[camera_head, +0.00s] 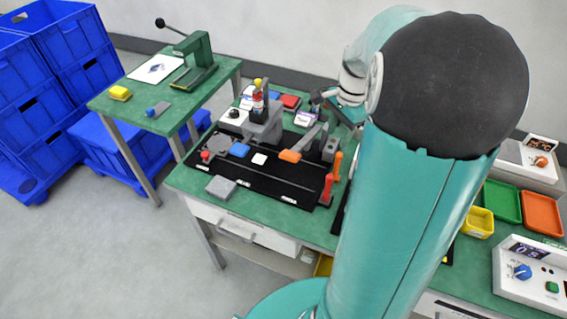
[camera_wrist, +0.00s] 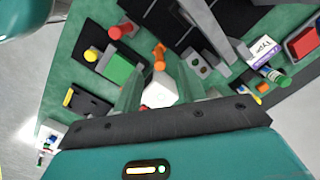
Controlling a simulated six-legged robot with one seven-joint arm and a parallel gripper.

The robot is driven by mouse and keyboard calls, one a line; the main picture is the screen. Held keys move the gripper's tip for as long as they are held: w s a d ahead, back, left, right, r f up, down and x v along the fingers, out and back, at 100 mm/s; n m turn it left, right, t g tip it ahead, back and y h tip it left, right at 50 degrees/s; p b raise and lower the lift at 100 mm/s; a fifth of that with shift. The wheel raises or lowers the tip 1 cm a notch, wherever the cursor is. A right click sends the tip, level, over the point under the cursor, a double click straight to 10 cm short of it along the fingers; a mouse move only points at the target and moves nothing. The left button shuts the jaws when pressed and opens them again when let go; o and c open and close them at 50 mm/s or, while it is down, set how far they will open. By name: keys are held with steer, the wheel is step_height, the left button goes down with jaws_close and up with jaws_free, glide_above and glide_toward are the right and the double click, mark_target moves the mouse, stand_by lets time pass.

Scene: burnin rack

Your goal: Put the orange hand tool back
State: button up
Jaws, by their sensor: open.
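The orange hand tool (camera_head: 335,166) stands near the right end of the black mat (camera_head: 225,172) on the green bench, just behind a red tool (camera_head: 327,187). In the wrist view the orange tool (camera_wrist: 159,57) lies just ahead of my gripper (camera_wrist: 160,76), roughly in line with the gap between the fingers. In the head view my arm hides part of the bench.
A grey block (camera_head: 221,187) lies near the front edge. Blue crates (camera_head: 45,130) stand at left. Yellow, green and orange trays (camera_head: 543,213) are at right.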

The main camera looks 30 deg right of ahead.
steer(key=a+r+n, duration=0.2)
steer(key=a, duration=0.2)
steer(key=s+a+r+n+t, duration=0.1)
steer(key=a+r+n, duration=0.2)
steer(key=a, duration=0.2)
steer(key=s+a+r+n+t+h, duration=0.1)
steer(key=a+r+n, duration=0.1)
steer(key=a+n, duration=0.1)
steer(key=shift+s+a+r, duration=0.1)
steer(key=shift+s+a, duration=0.05)
steer(key=shift+a, duration=0.3)
steer(key=shift+s+a+r, duration=0.1)
steer(key=shift+a, duration=0.35)
steer(key=s+a+r+n+t, duration=0.2)
steer(key=s+a+n+t, duration=0.1)
steer(key=s+a+n, duration=0.5)
steer(key=a+n, duration=0.2)
steer(key=a, duration=0.1)
steer(key=shift+s+a+r, duration=0.15)
steer(key=shift+a+r, duration=0.05)
steer(key=shift+a, duration=0.1)
steer(key=shift+c, duration=0.5)
steer(key=shift+d, duration=0.15)
